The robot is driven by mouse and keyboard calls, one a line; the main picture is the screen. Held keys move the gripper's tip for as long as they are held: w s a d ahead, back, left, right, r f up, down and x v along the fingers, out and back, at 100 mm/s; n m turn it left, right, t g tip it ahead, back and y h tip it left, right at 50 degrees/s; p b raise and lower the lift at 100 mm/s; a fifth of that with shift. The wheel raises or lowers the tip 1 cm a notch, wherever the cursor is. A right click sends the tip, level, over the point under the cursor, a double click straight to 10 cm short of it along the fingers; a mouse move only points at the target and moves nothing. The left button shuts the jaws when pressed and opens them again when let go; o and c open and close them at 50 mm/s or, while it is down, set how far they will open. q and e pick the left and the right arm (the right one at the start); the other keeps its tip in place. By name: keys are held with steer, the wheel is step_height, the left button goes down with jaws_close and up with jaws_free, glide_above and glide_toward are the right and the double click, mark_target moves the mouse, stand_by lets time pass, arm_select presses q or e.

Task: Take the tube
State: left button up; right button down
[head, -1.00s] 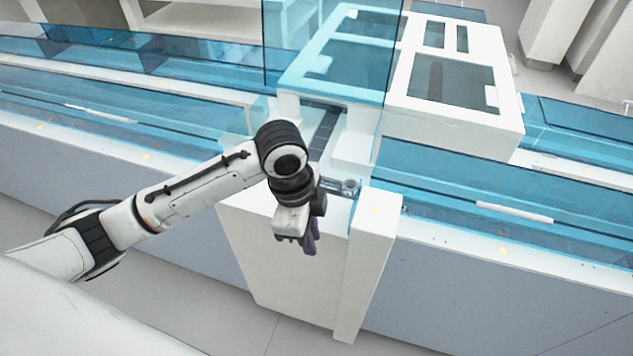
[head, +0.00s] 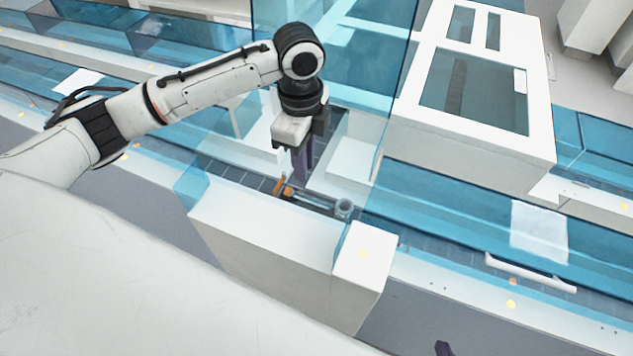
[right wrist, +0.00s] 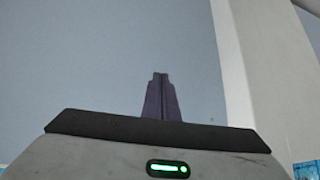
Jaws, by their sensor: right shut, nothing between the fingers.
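A clear tube (head: 313,199) with an orange cap (head: 288,191) lies in the dark track slot behind the white block, its capped end to the left. My left gripper (head: 300,178) points down with purple fingers just above and behind the capped end. The fingers overlap in the head view, so their gap is hidden. My right gripper (right wrist: 162,82) is shut and empty in the right wrist view, before a plain grey surface.
A small grey round holder (head: 344,208) stands right of the tube. A white block (head: 265,240) is in front of the slot. A clear blue panel (head: 385,100) rises right of my left gripper, and a white windowed housing (head: 480,150) stands at the right.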

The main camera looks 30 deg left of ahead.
mark_target(305, 196)
arm_select(q)
steer(key=f, duration=0.3)
steer(key=shift+s+f, duration=0.3)
steer(key=shift+s, duration=0.05)
step_height(305, 196, down, 6)
steer(key=shift+w+r, duration=0.1)
jaws_close()
